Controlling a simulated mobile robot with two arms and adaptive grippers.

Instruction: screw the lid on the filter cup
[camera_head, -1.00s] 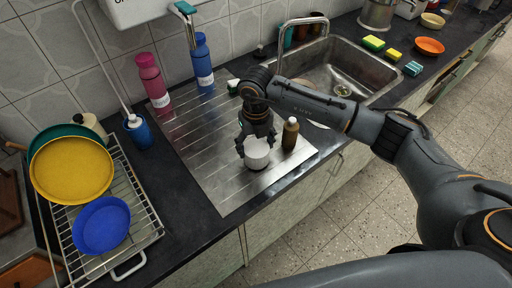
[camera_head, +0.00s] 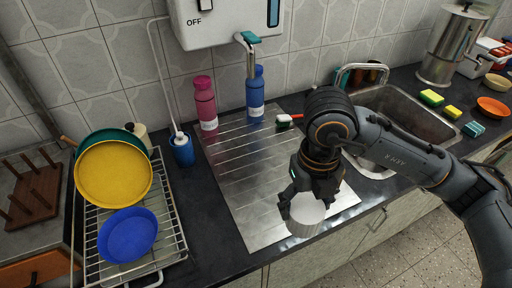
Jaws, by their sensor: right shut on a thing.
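A white, round, cup-like piece (camera_head: 306,217) is in my right gripper (camera_head: 305,197), near the front edge of the steel drainboard (camera_head: 245,190). The gripper points down and its fingers close around the piece's upper part. The piece hangs over the drainboard's front edge in the picture and looks raised. I cannot tell whether it is the filter cup or its lid, and no separate matching part is plain to see. My left gripper is not in view.
A dish rack (camera_head: 165,240) with plates stands left. The sink (camera_head: 405,115) is right. The drainboard's left half is clear.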

